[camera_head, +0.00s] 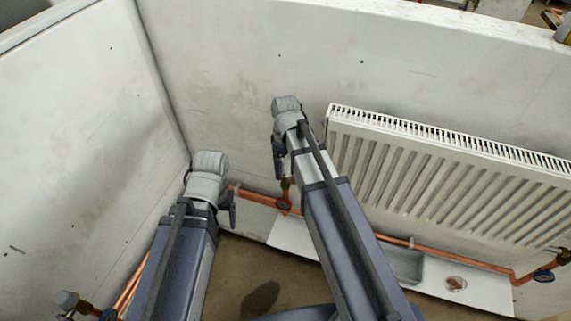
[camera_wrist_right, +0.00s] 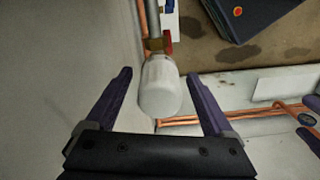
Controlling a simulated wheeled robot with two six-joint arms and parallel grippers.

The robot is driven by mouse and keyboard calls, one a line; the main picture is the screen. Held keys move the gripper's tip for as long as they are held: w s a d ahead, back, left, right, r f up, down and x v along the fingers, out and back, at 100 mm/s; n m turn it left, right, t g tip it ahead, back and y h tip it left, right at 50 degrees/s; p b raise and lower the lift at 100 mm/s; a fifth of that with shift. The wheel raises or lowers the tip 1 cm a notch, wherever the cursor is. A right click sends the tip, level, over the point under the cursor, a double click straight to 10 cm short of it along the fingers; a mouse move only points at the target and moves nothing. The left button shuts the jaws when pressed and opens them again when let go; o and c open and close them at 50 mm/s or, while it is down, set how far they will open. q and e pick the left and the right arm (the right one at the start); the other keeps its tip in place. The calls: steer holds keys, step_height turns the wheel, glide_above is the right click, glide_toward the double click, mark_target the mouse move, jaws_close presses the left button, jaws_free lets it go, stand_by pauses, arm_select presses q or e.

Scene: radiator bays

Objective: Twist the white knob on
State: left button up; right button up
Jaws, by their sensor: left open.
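The white knob (camera_wrist_right: 160,88) is a rounded cap on a brass fitting (camera_wrist_right: 156,45) in the right wrist view. My right gripper (camera_wrist_right: 160,76) is open, with one dark finger on each side of the knob. Gaps show between fingers and knob, so neither finger visibly touches it. In the head view my right gripper (camera_head: 279,155) points down beside the radiator's left end, above a brass valve (camera_head: 286,185); the knob there is hidden or cannot be made out. My left gripper (camera_head: 232,207) is open, lower and further left, near the wall corner, with nothing visible in it.
A white ribbed radiator (camera_head: 450,180) hangs on the right wall. Copper pipes (camera_head: 460,258) run below it, with a blue-handled valve (camera_head: 543,275) at the right. Another pale-capped valve (camera_head: 67,299) stands at lower left.

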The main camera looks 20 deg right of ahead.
jaws_close()
stand_by(0.5)
steer(key=shift+f, duration=0.15)
steer(key=shift+s, duration=0.1)
steer(key=m, duration=0.5)
steer(key=shift+m, duration=0.4)
steer(key=m, duration=0.6)
steer(key=shift+o, duration=0.4)
jaws_free()
steer(key=shift+o, duration=0.4)
